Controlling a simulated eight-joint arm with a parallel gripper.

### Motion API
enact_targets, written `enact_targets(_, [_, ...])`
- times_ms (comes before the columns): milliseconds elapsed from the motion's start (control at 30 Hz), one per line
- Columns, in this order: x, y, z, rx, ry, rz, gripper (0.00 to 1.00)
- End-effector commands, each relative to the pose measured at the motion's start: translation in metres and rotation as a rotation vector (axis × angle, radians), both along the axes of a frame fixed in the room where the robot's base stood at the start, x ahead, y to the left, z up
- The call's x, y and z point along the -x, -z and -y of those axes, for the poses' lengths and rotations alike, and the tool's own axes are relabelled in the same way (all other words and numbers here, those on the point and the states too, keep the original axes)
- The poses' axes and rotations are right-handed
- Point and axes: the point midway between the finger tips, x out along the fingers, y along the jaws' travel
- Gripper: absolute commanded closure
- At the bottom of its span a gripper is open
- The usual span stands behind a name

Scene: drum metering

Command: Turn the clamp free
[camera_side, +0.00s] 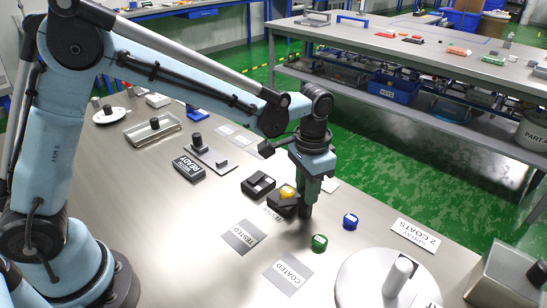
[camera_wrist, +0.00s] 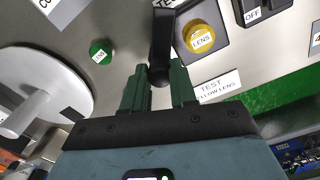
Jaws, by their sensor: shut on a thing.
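My gripper (camera_side: 305,212) points down at the front of the test station, and its green fingers also show in the wrist view (camera_wrist: 159,78). They are shut on the black clamp lever (camera_wrist: 162,38), one finger on each side of its rounded end. The lever lies beside the yellow lens (camera_wrist: 200,38), which sits in a dark holder (camera_wrist: 184,54). In the side view the yellow lens (camera_side: 287,191) shows just left of my gripper. The clamp there is mostly hidden by my fingers, so I cannot tell its pivot.
A black switch box (camera_side: 258,185) stands left of the holder; its label reads OFF in the wrist view. A green lens (camera_side: 319,242) and a blue lens (camera_side: 350,221) lie nearby. TESTED (camera_side: 243,237) and COATED (camera_side: 288,275) labels lie flat.

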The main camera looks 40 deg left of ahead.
Motion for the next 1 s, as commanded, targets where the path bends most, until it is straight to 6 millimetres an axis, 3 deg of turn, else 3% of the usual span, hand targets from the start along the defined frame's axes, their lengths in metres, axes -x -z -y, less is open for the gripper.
enact_targets(500, [-0.0004,-0.0001,0.0006,0.001,-0.448,0.002,1.0])
enact_targets(1000, [-0.0007,-0.0001,0.0005,0.002,-0.633,0.003,1.0])
